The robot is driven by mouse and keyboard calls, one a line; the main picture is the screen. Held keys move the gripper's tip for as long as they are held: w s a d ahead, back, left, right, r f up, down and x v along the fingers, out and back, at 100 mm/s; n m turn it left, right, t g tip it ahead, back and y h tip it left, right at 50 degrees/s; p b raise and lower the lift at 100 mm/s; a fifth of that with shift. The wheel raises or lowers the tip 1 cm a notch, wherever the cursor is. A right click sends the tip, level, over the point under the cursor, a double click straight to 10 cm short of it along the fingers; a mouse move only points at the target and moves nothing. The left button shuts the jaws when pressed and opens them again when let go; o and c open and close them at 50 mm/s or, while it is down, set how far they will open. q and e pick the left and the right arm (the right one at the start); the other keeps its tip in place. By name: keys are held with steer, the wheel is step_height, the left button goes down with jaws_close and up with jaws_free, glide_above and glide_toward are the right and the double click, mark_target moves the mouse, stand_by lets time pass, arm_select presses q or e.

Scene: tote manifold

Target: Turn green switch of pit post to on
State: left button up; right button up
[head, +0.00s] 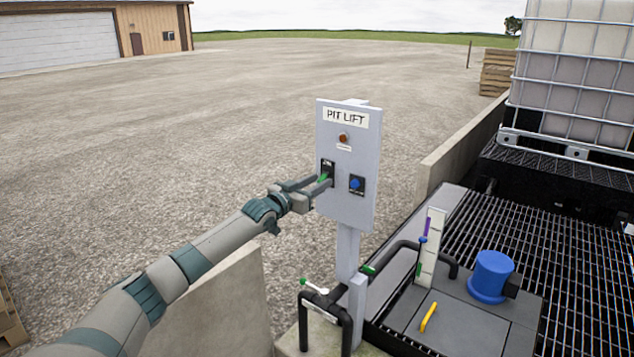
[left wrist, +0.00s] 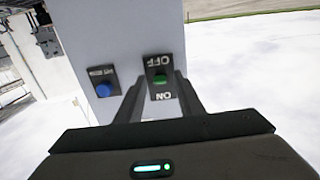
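The pit post is a grey panel (head: 346,208) labelled "PIT LIFT", standing upright on a pole. The green switch (head: 323,178) sits at the panel's left side on a black plate. In the left wrist view the green switch (left wrist: 160,79) shows upside down, with "OFF" at the top of the picture and "ON" at the bottom. My left gripper (head: 325,180) is at the plate. In the left wrist view its fingers (left wrist: 158,88) stand apart, one on each side of the switch, with a gap visible. Whether they touch it I cannot tell. My right gripper is not in view.
A blue button (head: 356,184) is right of the switch, and an amber lamp (head: 343,138) is above. Black pipes (head: 325,300) with valve handles stand below the panel. A concrete wall (head: 222,312) is under my left arm. A blue pump-like cylinder (head: 491,274) stands right.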

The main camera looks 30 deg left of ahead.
arm_select(q)
jaws_close()
steer(key=shift+r, duration=0.1)
